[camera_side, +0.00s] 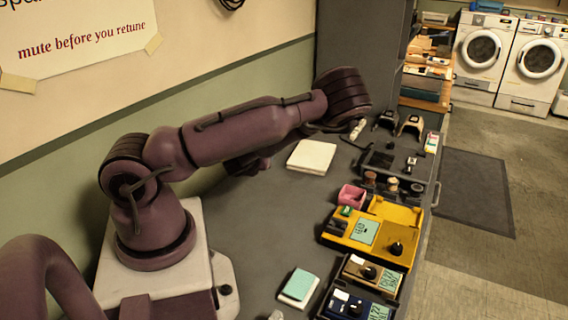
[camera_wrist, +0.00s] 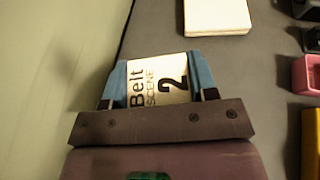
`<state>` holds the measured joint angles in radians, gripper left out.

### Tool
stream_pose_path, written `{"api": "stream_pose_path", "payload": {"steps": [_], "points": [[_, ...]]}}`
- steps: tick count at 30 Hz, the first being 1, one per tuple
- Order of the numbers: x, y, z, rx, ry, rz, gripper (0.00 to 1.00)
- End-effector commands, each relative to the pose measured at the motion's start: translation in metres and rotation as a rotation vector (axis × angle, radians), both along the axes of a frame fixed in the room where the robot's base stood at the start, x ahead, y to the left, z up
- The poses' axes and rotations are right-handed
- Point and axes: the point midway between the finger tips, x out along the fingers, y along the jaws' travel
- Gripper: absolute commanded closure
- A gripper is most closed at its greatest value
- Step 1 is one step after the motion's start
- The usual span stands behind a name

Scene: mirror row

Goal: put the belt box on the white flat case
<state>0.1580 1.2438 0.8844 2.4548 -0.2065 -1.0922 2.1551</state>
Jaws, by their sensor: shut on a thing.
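The belt box (camera_wrist: 158,82) has a white face with the words "Belt SCENE 2" and shows in the wrist view. My gripper (camera_wrist: 158,96) is shut on it, with blue parts along both its sides. The box's lower part is hidden by the gripper body. In the side view my arm hides the box. The white flat case (camera_side: 312,156) lies flat on the grey counter near the wall, its top bare. It also shows in the wrist view (camera_wrist: 216,15), ahead and right of the box and apart from it.
A pink open box (camera_side: 351,195) and a yellow device (camera_side: 370,235) stand right of the case. A dark tray with small items lies beyond them. A mint-topped block (camera_side: 298,285) lies near the front. The grey counter (camera_side: 270,215) is clear between my arm and these things.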

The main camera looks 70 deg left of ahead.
Motion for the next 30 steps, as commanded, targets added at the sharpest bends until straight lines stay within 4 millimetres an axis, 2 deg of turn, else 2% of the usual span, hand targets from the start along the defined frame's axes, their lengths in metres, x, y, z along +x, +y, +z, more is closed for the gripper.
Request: {"api": "stream_pose_path", "payload": {"steps": [3,5,9,14,19,24,27,30], "points": [[-0.008,0.02,0.008,0.002,-0.004,0.043,0.72],[-0.002,0.031,0.01,0.002,-0.007,0.01,0.72],[0.021,0.048,0.018,0.004,-0.007,-0.152,0.72],[0.047,0.056,0.035,0.009,-0.009,-0.399,0.72],[0.068,0.048,0.052,0.009,-0.006,-0.687,0.72],[0.084,0.025,0.058,0.005,-0.002,-0.924,0.72],[0.088,0.014,0.058,0.003,-0.002,-1.007,0.72],[0.093,0.014,0.054,0.004,0.0,-1.043,0.72]]}}
